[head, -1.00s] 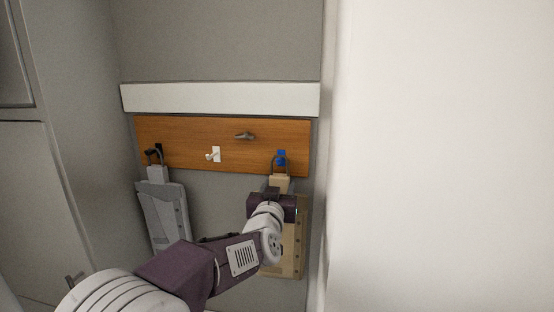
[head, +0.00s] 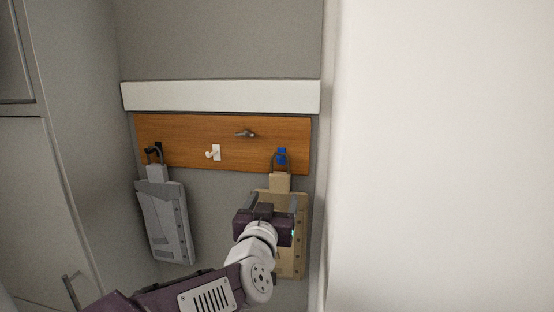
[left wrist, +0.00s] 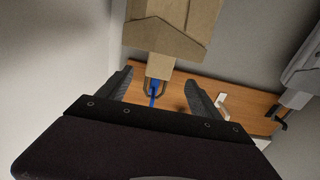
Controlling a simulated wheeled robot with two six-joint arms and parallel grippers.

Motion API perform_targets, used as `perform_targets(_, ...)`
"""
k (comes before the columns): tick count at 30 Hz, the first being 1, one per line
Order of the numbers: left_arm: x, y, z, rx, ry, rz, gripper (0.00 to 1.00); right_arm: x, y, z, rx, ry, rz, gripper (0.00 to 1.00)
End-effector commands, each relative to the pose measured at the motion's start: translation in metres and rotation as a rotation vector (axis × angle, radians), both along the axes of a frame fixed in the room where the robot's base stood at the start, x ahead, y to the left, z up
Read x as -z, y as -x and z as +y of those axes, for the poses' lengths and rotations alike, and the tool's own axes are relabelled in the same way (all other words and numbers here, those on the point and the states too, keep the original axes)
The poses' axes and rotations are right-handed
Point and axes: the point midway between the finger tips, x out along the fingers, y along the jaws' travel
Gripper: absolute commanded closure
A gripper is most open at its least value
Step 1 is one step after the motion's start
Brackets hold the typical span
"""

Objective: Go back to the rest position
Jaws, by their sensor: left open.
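My left gripper (head: 268,203) is open, in front of a tan hanging case (head: 291,235) in the head view. The case hangs by its loop from a blue hook (head: 281,156) on a wooden board. In the left wrist view, the open fingers (left wrist: 160,85) point toward the neck of the tan case (left wrist: 172,28), with a gap between them. I cannot tell whether either finger touches the case. My right gripper is not in view.
The wooden board (head: 225,136) also carries a white hook (head: 214,153) and a grey metal hook (head: 245,133). A grey case (head: 168,222) hangs from a black hook (head: 153,153) at left. A pale wall (head: 440,150) closes the right side; a cabinet (head: 50,200) stands at left.

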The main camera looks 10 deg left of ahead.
Motion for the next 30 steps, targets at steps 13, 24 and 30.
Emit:
perform_targets(13, 0.146, 0.001, 0.082, -0.082, -0.126, 0.325, 0.26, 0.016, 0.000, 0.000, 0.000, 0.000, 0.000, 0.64)
perform_targets(24, 0.367, 0.191, 0.089, 0.046, -0.064, 1.278, 0.26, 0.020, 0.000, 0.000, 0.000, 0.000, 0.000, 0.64)
perform_targets(30, 0.378, 0.240, 0.094, -0.027, -0.003, 1.475, 0.26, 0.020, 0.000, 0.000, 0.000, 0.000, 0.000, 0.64)
